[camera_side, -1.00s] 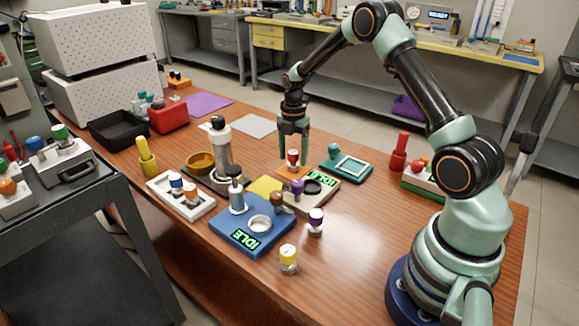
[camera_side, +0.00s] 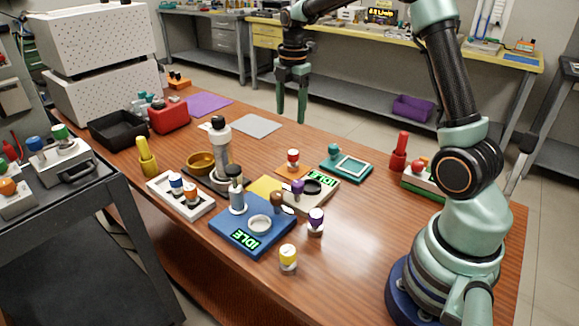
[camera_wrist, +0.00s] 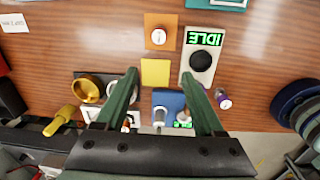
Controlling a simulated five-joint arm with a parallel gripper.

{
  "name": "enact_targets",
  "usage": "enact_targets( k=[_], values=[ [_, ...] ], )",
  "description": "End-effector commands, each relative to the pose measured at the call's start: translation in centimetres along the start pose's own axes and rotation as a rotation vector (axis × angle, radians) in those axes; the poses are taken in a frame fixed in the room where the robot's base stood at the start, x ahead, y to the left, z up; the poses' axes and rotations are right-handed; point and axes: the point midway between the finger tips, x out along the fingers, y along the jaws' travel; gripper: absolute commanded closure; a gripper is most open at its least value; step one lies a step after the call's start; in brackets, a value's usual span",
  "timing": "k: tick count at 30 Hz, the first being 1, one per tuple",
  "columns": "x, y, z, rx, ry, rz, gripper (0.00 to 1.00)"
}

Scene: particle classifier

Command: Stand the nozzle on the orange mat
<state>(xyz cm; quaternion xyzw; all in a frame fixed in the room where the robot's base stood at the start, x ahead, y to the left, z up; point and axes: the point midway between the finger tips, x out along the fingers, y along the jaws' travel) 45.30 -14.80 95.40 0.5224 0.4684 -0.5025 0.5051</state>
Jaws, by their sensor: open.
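The nozzle, which looks to be the small white piece with a red top (camera_side: 293,158), stands upright on the orange mat (camera_side: 283,171) near the middle of the bench. In the wrist view the nozzle (camera_wrist: 159,37) shows from above, within the edges of the orange mat (camera_wrist: 160,18). My gripper (camera_side: 291,119) is open and empty, well above the mat and clear of the nozzle. In the wrist view its two fingers (camera_wrist: 160,73) are spread wide with nothing between them at their own height.
A yellow mat (camera_side: 262,187), a device reading IDLE (camera_side: 322,180) and a teal frame (camera_side: 331,174) lie around the orange mat. A blue device (camera_side: 229,236), a tall grey-white stand (camera_side: 221,150) and yellow-topped (camera_side: 288,258) and purple-topped (camera_side: 315,222) pieces stand nearby.

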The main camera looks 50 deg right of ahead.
Motion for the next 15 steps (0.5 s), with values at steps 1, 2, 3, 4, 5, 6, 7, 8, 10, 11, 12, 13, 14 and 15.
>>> enact_targets(
  k=[1,2,3,4,5,6,7,8,10,11,12,13,14,15],
  values=[
    [-1.6,-0.6,-1.2,0.072,-0.005,0.031,0.3],
    [-2.4,-1.1,-1.9,0.127,-0.006,0.047,0.3],
    [-3.4,-1.8,-2.8,0.202,-0.005,0.068,0.3],
    [-4.1,-2.3,-3.4,0.258,-0.003,0.085,0.3],
    [-4.7,-2.9,-4.1,0.314,0.001,0.101,0.3],
    [-5.5,-3.7,-4.9,0.389,0.008,0.122,0.3],
    [-6.0,-4.3,-5.5,0.445,0.014,0.139,0.3],
    [-6.5,-4.9,-6.1,0.501,0.022,0.155,0.3],
    [-7.5,-6.5,-7.4,0.632,0.045,0.19,0.3],
    [-7.9,-7.2,-8.0,0.688,0.058,0.205,0.3],
    [-8.3,-8.1,-8.6,0.763,0.076,0.223,0.3],
    [-8.5,-8.8,-9.2,0.818,0.091,0.236,0.3],
    [-8.7,-9.6,-9.6,0.874,0.107,0.249,0.3],
    [-8.9,-10.5,-10.2,0.948,0.131,0.264,0.3]
  ],
)
